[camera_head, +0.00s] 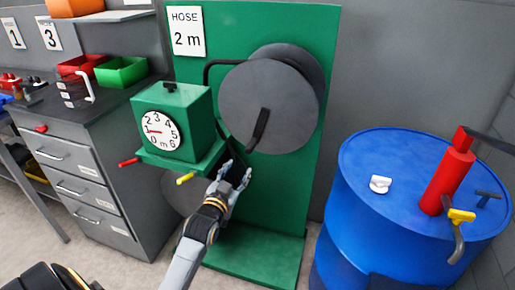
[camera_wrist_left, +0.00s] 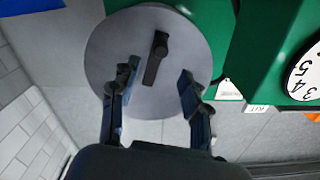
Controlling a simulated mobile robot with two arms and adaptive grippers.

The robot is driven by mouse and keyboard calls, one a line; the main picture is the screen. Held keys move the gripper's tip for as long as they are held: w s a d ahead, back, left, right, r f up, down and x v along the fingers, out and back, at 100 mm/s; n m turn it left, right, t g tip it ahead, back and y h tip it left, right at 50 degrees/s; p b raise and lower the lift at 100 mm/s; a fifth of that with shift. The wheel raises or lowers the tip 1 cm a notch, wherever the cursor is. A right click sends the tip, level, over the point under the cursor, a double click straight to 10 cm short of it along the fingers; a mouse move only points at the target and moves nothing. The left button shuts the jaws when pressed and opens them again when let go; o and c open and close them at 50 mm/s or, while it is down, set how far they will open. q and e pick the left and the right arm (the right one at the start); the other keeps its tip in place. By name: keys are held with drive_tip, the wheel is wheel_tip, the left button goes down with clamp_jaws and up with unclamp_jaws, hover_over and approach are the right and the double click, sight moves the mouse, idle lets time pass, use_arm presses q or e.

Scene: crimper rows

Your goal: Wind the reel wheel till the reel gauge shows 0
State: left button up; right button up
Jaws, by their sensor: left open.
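The grey reel wheel (camera_head: 262,100) is mounted on a green board, with a dark crank handle (camera_head: 259,128) on its face. The reel gauge (camera_head: 158,131) is a white dial on a green box left of the wheel; its red needle points left, near the 1. My left gripper (camera_head: 236,174) is open and empty, below the wheel and its handle. In the left wrist view the wheel (camera_wrist_left: 110,60) and the handle (camera_wrist_left: 156,57) lie ahead, with the open fingers to either side of the handle's line; contact cannot be told. My right gripper is not in view.
A sign reading "HOSE 2 m" (camera_head: 187,32) hangs above the gauge. A blue drum (camera_head: 350,190) with a red pump (camera_head: 447,178) stands right. A grey drawer cabinet (camera_head: 75,160) stands left.

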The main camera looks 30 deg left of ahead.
sight(256, 139)
use_arm(q)
drive_tip(key=x, duration=1.3)
drive_tip(key=shift+w+r, duration=0.25)
drive_tip(key=shift+c, duration=0.2)
clamp_jaws()
